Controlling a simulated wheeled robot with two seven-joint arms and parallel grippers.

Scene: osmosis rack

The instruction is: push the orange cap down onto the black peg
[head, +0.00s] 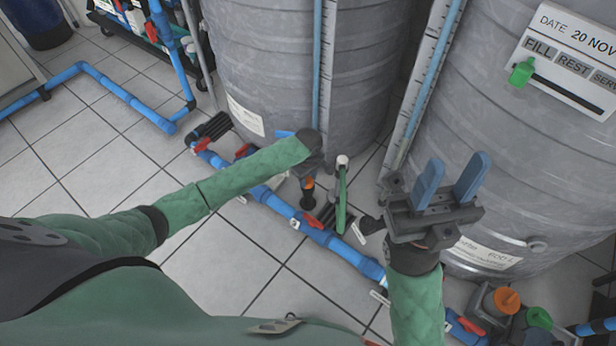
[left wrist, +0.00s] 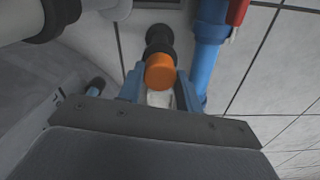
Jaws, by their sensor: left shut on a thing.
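The orange cap (head: 309,183) is small and sits at the tips of my left gripper (head: 308,174) in the head view. In the left wrist view the orange cap (left wrist: 160,72) is between the two blue fingers, and my left gripper is shut on it. The black peg (head: 308,200) stands directly under the cap among the floor pipes. The peg also shows just beyond the cap in the left wrist view (left wrist: 159,42). Cap and peg look lined up; I cannot tell whether they touch. My right gripper (head: 456,166) is open and empty, well to the right.
Blue pipe (head: 345,252) with red valve handles runs along the tiled floor. A green handle (head: 341,197) stands just right of the peg. Two large grey tanks (head: 285,60) rise behind. Another orange part (head: 507,300) and a green one (head: 539,318) are at lower right.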

